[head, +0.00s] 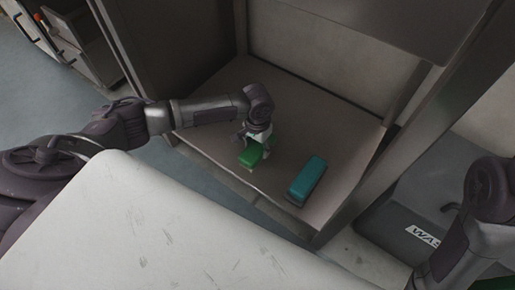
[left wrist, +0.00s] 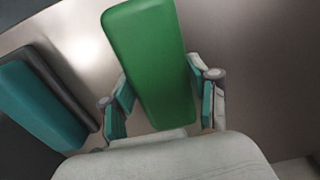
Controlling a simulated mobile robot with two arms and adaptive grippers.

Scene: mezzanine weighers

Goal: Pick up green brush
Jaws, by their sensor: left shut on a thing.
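The green brush (head: 251,155) is at the front of a low grey shelf (head: 325,145) in the head view. My left gripper (head: 256,144) is over it and shut on it. In the left wrist view the brush (left wrist: 155,60) lies lengthwise between the two fingers of the left gripper (left wrist: 163,103), with a finger at each side. Whether the brush still touches the shelf is not clear. The right arm shows at the right edge of the head view, but its gripper is out of the picture.
A teal brush-like block (head: 307,181) lies on the shelf to the right of the green brush; it also shows in the left wrist view (left wrist: 40,100). Upright posts and an overhead panel frame the shelf. A dark bin (head: 425,215) with white lettering stands to the right.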

